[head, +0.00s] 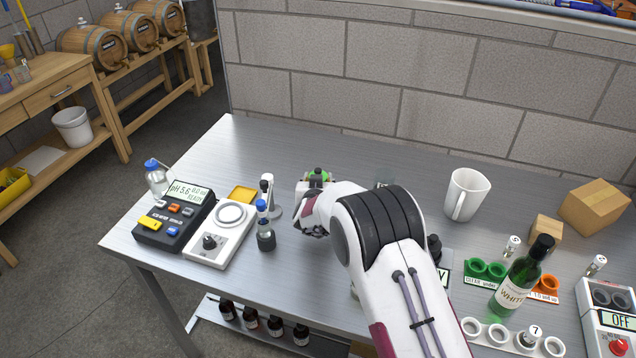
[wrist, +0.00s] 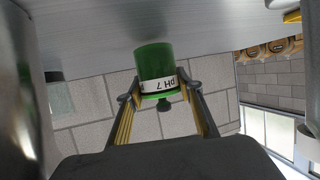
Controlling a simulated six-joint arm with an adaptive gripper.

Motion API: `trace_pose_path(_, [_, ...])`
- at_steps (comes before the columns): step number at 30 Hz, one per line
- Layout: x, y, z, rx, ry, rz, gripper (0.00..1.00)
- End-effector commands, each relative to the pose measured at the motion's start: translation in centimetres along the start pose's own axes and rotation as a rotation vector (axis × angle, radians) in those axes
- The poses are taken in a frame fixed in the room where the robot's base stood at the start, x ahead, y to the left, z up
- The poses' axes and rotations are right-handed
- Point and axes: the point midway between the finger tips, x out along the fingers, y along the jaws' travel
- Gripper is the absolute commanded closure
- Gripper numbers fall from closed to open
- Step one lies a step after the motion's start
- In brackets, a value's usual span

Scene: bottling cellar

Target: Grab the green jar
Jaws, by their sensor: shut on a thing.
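The green jar (wrist: 154,62) is in the wrist view, with a white band marked "pH 7". The two fingers of my gripper (wrist: 157,88) are on either side of it, shut on it. In the head view the green top of the jar (head: 318,173) shows at my gripper (head: 314,185), over the middle of the metal table; my arm hides part of this area. I cannot tell whether the jar is clear of the tabletop.
Left of my gripper are a pH meter (head: 176,213), a white stirrer unit (head: 220,234) and a dark bottle with a blue cap (head: 265,236). To the right stand a white mug (head: 466,194), a green wine bottle (head: 518,279) and cardboard boxes (head: 592,207). A block wall runs behind.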

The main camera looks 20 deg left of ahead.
Motion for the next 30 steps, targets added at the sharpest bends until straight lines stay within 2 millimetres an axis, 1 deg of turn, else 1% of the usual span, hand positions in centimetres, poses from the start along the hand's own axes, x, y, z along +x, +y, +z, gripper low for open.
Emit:
trace_pose_path(1, [-0.2,0.0,-0.7,0.001,0.004,0.000,1.00])
trace_pose_path(5, [-0.8,0.0,-2.2,0.002,0.006,0.000,1.00])
trace_pose_path(12, [-2.1,0.0,-5.3,0.002,0.005,0.000,1.00])
trace_pose_path(18, [-3.0,0.0,-7.5,0.002,0.004,0.001,1.00])
trace_pose_path(24, [-3.4,0.0,-8.3,0.000,0.002,0.001,1.00])
trace_pose_path(30, [-3.4,0.0,-8.4,0.000,0.002,0.001,1.00])
